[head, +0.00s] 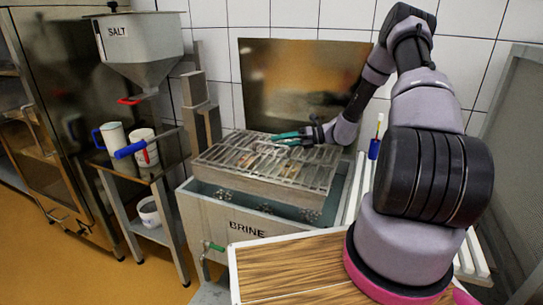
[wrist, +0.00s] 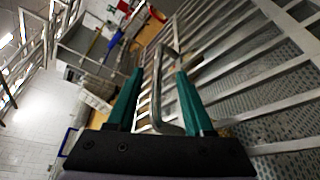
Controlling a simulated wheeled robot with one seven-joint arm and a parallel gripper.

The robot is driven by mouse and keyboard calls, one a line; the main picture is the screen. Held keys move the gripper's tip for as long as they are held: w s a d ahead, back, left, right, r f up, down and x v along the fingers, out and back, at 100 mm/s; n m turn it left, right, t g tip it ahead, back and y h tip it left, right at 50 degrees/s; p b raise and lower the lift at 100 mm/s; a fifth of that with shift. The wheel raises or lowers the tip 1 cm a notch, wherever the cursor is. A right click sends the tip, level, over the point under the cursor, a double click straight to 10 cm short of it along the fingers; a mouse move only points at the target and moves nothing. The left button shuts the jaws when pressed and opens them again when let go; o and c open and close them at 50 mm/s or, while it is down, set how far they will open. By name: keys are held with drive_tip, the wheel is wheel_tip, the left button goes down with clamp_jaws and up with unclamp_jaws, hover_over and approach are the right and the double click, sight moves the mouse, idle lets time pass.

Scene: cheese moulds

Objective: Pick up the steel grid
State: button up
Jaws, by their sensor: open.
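The steel grid (head: 312,172) lies flat over the top of the brine tank (head: 262,222) in the head view. Its bars fill the right side of the wrist view, where the grid (wrist: 228,62) looks tilted by the camera angle. A metal loop handle (wrist: 157,88) stands up from it. My gripper (head: 280,137) is above the grid, reaching in from the right. In the wrist view, the teal jaws of my gripper (wrist: 158,74) are open, one on each side of the loop handle. Whether either jaw touches the handle cannot be told.
A salt hopper (head: 140,45) hangs at the upper left. A side table (head: 150,168) left of the tank holds white jugs (head: 114,137). A wooden board (head: 290,265) lies in front. A metal panel (head: 290,80) stands behind.

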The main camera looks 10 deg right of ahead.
sight(270, 143)
drive_tip(key=shift+x, duration=1.95)
drive_tip(key=shift+s+a, duration=0.1)
drive_tip(key=shift+s, duration=0.1)
clamp_jaws()
drive_tip(key=shift+r, duration=0.1)
